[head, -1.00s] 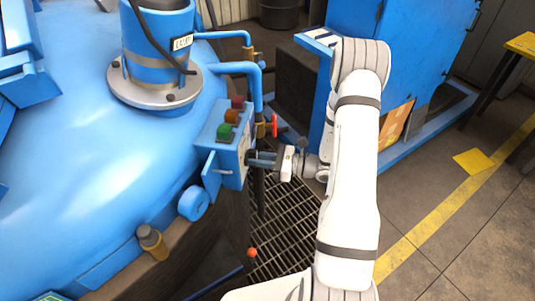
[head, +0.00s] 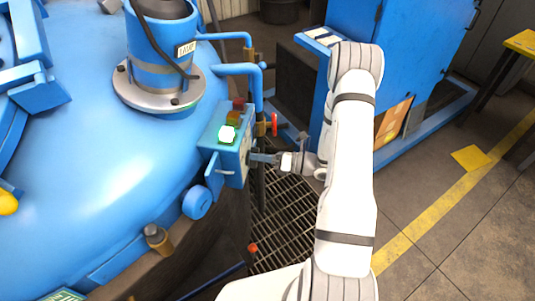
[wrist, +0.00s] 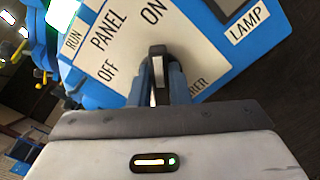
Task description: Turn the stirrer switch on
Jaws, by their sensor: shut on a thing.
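The blue control box (head: 212,148) stands on the side of the blue furnace cover in the head view. My gripper (wrist: 160,65) is shut on the dark switch knob (wrist: 157,50) at the plate. Most of the knob is hidden between the fingers, so its exact setting is hard to read. In the head view my gripper (head: 258,158) reaches the box's right face. The green lamp (head: 227,134) on the box top is brightly lit.
A red valve handle (head: 273,124) and blue pipes (head: 240,69) are close above my gripper. A blue cabinet (head: 420,50) stands behind my arm. Open floor lies to the right.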

